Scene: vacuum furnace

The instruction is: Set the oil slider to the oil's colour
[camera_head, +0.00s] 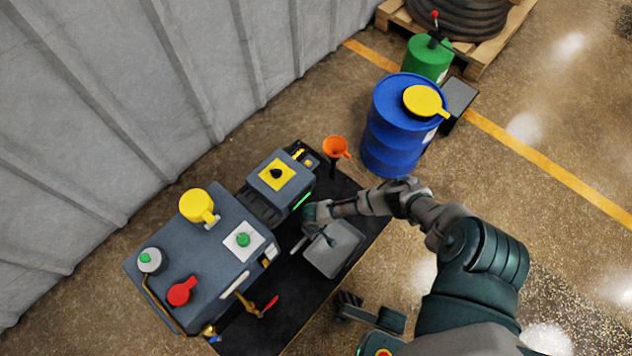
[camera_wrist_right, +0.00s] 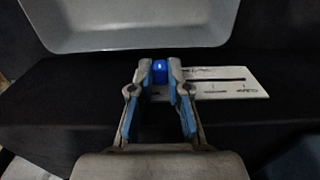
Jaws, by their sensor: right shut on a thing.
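In the right wrist view, a small blue slider knob (camera_wrist_right: 160,71) sits between the fingertips of my right gripper (camera_wrist_right: 160,74), which is shut on it. The knob is at the white slider strip (camera_wrist_right: 236,82), which has a dark line and small writing too blurred to read. The oil's colour cannot be made out in either view. My left gripper is not in view.
A grey tray (camera_head: 334,249) lies beside my right gripper and also shows in the wrist view (camera_wrist_right: 135,43). An orange funnel (camera_head: 336,146) and a blue drum (camera_head: 391,140) stand behind.

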